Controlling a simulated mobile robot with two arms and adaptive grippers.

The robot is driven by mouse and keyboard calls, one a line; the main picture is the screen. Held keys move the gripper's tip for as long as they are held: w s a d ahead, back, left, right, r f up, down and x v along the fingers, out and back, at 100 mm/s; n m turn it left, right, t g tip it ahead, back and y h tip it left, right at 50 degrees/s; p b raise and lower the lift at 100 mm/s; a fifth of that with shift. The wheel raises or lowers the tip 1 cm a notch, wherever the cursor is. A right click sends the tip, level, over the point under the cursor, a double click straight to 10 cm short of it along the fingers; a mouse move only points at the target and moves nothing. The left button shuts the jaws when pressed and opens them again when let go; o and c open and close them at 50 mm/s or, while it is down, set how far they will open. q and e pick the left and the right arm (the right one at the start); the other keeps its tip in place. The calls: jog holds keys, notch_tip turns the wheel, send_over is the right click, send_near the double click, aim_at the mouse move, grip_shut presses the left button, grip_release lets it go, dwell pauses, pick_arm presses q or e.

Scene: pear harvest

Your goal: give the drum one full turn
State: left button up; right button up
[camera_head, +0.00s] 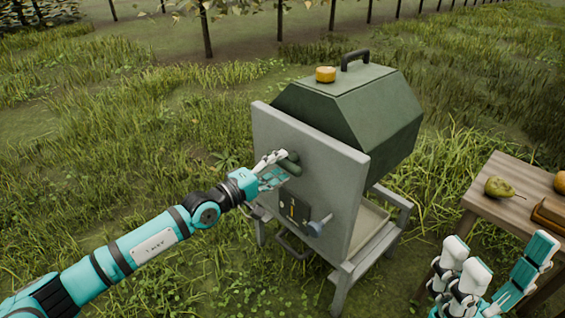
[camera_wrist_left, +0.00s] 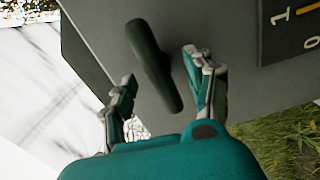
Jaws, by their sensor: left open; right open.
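The dark green, many-sided drum (camera_head: 375,105) sits behind an upright grey panel (camera_head: 335,185), with a black handle and a yellow knob (camera_head: 326,74) on top. A dark green crank grip (camera_head: 290,165) sticks out from the panel's front. My left gripper (camera_head: 274,170) is open at this grip. In the left wrist view the grip (camera_wrist_left: 153,65) runs between the two spread fingers, with a gap visible on its left side; contact on the right is unclear. My right gripper (camera_head: 503,262) is open and empty at the lower right.
A dark plate with yellow marks (camera_head: 292,208) and a blue-grey knob (camera_head: 319,225) are on the panel below the grip. A wooden table (camera_head: 490,205) at the right holds a pear (camera_head: 498,187) and a brown object (camera_head: 550,213). Grass surrounds the stand.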

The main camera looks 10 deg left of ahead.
pick_arm(q)
jog(key=v, duration=0.8)
